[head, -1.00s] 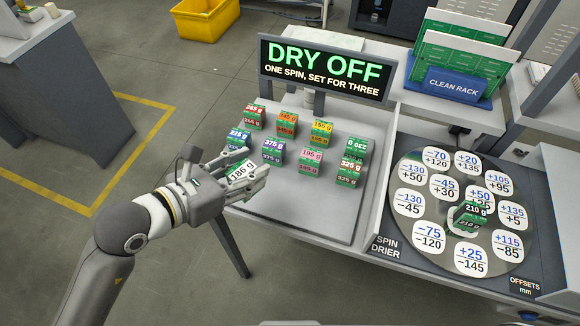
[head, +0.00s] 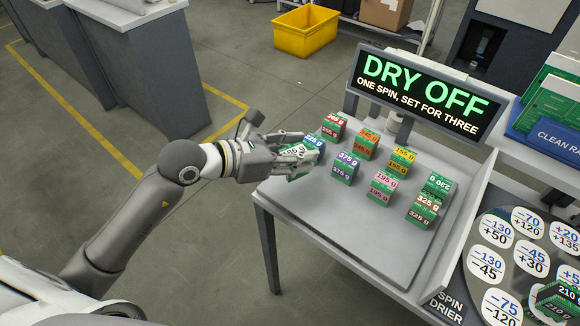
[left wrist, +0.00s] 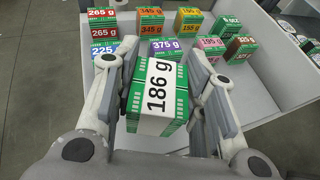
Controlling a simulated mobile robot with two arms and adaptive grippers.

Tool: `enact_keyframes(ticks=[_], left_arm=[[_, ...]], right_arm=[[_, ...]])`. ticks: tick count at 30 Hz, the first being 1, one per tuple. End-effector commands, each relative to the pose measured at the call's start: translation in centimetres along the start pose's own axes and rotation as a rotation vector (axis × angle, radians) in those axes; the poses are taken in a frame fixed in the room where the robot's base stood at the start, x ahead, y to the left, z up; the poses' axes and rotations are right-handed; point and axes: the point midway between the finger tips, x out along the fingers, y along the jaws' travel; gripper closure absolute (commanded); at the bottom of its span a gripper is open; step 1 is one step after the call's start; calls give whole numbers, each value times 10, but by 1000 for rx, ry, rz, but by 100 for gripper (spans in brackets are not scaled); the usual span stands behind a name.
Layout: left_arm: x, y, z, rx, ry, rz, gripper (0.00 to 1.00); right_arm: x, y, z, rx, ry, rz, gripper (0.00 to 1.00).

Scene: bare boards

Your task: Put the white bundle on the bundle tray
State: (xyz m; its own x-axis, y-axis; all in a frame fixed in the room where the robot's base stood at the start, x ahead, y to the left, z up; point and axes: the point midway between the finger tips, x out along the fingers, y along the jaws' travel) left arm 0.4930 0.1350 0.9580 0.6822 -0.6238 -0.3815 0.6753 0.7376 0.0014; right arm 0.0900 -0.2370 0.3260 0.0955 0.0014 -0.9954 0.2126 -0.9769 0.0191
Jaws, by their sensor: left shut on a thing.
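The white bundle (left wrist: 158,95), green with a white band reading 186 g, is between the fingers of my left gripper (head: 303,150), which is shut on it. In the head view the fingers partly hide this bundle (head: 294,153). The bundle tray (head: 325,215) is a grey panel bearing several green bundles with coloured labels. My left gripper is at the tray's left edge, close beside the blue 225 g bundle (head: 314,141). I cannot tell how high the held bundle is above the tray. My right gripper is not in view.
The tray's front left is bare. The DRY OFF sign (head: 420,92) stands behind the tray. The spin drier disc (head: 478,240), with round offset labels and a 210 g bundle (head: 560,300), is at the right. A yellow bin (head: 306,31) is on the floor behind.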

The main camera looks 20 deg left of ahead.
Motion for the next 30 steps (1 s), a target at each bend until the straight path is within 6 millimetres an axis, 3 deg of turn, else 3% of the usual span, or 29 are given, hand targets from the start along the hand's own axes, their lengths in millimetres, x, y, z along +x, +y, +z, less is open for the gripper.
enact_keyframes(ticks=[1, 6, 11, 18, 30], left_arm=[[6, 8, -13, -7, 7, -1, 92], [18, 26, -32, -4, 2, -2, 92], [22, 34, -40, -2, 1, -3, 92], [34, 37, -68, -4, 2, -3, 92], [37, 37, -74, -1, 0, -3, 92]], right_arm=[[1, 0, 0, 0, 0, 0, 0], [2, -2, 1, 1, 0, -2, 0], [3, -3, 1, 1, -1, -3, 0], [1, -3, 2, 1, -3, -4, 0], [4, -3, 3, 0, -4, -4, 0]])
